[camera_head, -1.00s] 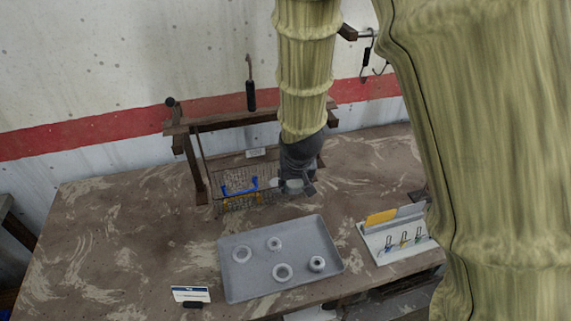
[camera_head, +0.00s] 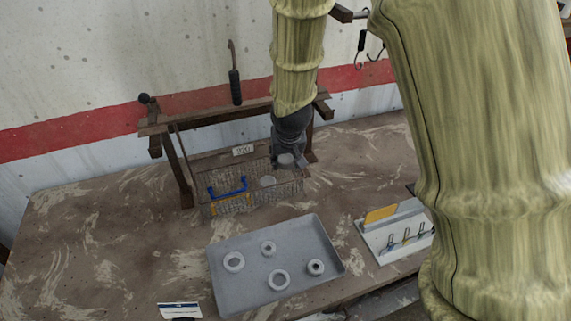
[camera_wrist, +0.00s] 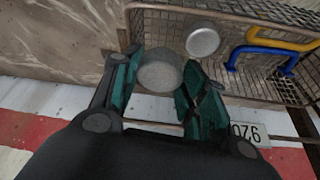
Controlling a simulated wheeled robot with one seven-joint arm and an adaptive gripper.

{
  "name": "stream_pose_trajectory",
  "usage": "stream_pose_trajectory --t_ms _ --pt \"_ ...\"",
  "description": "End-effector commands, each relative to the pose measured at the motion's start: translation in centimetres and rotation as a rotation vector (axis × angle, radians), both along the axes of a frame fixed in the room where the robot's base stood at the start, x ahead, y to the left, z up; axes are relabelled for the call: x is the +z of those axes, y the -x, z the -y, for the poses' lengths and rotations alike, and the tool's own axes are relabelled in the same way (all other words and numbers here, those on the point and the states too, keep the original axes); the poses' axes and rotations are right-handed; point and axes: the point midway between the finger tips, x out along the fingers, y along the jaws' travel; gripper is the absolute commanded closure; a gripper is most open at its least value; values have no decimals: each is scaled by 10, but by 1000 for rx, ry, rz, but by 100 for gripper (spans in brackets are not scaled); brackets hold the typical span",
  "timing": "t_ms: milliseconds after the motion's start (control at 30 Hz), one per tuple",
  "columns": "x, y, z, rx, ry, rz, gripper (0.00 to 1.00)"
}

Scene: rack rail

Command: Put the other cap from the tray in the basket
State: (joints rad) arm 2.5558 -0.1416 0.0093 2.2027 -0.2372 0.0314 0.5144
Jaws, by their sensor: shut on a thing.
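My gripper (camera_head: 287,163) is shut on a pale grey round cap (camera_head: 286,159), which also shows between the fingers in the wrist view (camera_wrist: 160,73). It holds this cap at the right end of the wire basket (camera_head: 234,208), near its back corner; the exact height over the basket is unclear. Another round cap (camera_head: 267,181) lies inside the basket, and it shows beside the right finger in the wrist view (camera_wrist: 202,42). The grey tray (camera_head: 222,285) stands in front of the basket. It holds several pale ring-shaped pieces (camera_head: 279,280) and no flat cap.
A blue handle (camera_head: 228,188) and a yellow one (camera_wrist: 284,44) are in the basket's other part. A wooden rack (camera_head: 172,160) stands around the basket. A holder with small tools (camera_head: 394,238) is right of the tray. The table's left side is clear.

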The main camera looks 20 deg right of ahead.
Motion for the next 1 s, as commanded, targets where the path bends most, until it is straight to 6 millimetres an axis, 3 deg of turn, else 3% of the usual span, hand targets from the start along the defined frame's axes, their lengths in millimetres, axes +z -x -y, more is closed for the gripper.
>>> stream_pose_trajectory --t_ms 33,133,1000 --pt "-11 0 0 0 0 0 81" --pt "-17 0 1 1 0 0 81" --pt "-30 1 2 -2 0 -2 81"
